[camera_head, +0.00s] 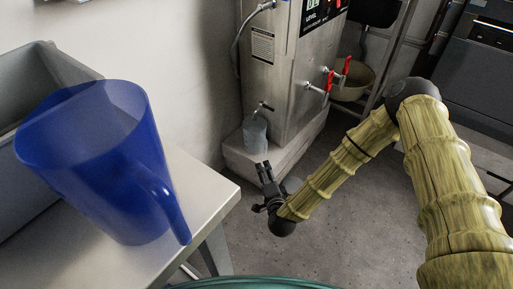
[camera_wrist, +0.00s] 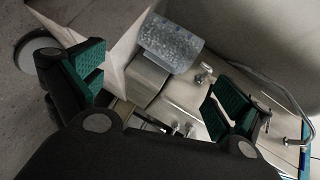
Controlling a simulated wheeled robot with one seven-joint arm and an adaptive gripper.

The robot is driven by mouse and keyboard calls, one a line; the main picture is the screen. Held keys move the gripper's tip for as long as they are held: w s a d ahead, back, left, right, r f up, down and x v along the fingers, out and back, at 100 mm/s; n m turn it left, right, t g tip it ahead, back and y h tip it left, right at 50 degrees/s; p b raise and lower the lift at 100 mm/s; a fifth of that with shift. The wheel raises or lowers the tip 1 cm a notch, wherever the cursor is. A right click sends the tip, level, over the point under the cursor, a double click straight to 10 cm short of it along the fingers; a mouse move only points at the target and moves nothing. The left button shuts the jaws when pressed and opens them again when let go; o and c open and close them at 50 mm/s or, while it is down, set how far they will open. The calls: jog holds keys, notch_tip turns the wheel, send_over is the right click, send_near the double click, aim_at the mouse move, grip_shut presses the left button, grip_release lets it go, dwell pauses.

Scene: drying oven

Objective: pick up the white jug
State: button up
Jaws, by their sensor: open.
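A pale, grey-white, translucent vessel (camera_head: 254,134), which seems to be the white jug, stands on a light plinth under the tap of a steel machine. The jug (camera_wrist: 169,43) also shows in the wrist view at upper middle, beyond and between the fingertips. I cannot make out its handle. My gripper (camera_head: 264,169) is open and empty, in front of the jug and a little below it in the head view. In the wrist view my gripper (camera_wrist: 155,84) has its two green-padded fingers spread wide, apart from the jug.
A large blue jug (camera_head: 105,165) stands on a table (camera_head: 205,190) at the left, beside a grey bin (camera_head: 70,65). The steel machine (camera_head: 275,85) has a small tap (camera_head: 266,106) above the jug and red-handled valves (camera_head: 328,82) at its right. The floor (camera_head: 320,215) in front looks clear.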

aim_at(266, 149)
jog(key=w+m+t+b, duration=0.1)
jog(key=w+b, duration=0.1)
jog(key=w, duration=0.1)
jog(key=w+f+m+t+h+b, duration=0.1)
jog(key=w+b, duration=0.2)
jog(key=w, duration=0.1)
jog(key=w+m+t+h+b, duration=0.1)
jog(key=w+m+b, duration=0.1)
jog(key=w, duration=0.2)
jog(key=shift+w+d+f+b, duration=0.2)
jog(key=shift+b, duration=0.2)
jog(key=w+b, duration=0.1)
jog(key=w, duration=0.1)
jog(key=w+a+b, duration=0.1)
jog(key=w+b, duration=0.1)
jog(key=shift+w+f, duration=0.15)
jog(key=shift+f, duration=0.05)
jog(key=shift+w+r+b, duration=0.2)
jog(key=shift+w+b, duration=0.1)
jog(key=shift+w, duration=0.15)
jog(key=shift+c, duration=0.4)
